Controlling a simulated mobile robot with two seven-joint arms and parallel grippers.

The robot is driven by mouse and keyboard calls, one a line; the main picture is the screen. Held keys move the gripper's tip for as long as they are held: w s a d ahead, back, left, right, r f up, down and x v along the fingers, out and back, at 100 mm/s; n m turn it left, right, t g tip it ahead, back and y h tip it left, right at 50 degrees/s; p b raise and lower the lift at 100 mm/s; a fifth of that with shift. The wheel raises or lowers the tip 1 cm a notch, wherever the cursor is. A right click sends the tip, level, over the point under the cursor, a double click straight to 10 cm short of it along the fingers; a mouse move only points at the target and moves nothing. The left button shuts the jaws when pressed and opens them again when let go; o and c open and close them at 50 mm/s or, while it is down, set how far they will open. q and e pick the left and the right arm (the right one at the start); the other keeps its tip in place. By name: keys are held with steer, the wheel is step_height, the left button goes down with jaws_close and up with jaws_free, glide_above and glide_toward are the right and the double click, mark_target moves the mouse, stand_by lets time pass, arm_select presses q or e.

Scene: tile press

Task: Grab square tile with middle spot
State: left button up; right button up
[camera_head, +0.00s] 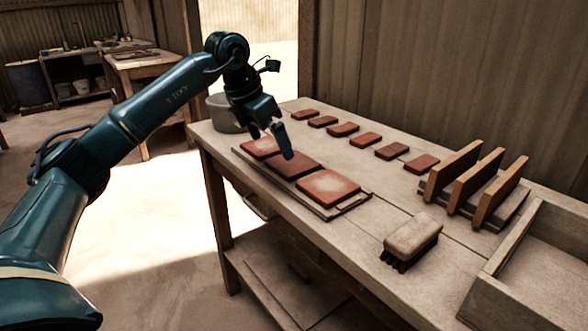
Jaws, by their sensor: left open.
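Three square reddish tiles lie in a row on a flat board (352,204) at the table's near left edge. The far tile (256,147) has a pale patch and is partly hidden by my gripper. The middle tile (296,167) is darker and looks plain, also partly covered. The near tile (328,186) has a pale patch around its middle. My left gripper (272,144) is open and points down over the far and middle tiles. Nothing shows between its fingers; I cannot tell whether it touches a tile. My right gripper is not in view.
Several smaller rectangular tiles (365,139) form a row behind the board. A brush (412,236) lies to the right. A wooden rack with upright slats (478,184) and an open box (490,287) stand farther right. A grey pot (224,114) is behind my gripper.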

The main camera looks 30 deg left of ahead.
mark_target(280, 167)
arm_select(q)
steer(key=b+x, duration=0.1)
steer(key=x, duration=0.5)
steer(key=shift+a+f, duration=0.15)
steer(key=shift+f, duration=0.1)
steer(key=shift+w+f, duration=0.15)
steer(key=shift+f, duration=0.05)
steer(key=shift+c, duration=0.6)
steer(key=shift+r, duration=0.1)
steer(key=c, duration=0.8)
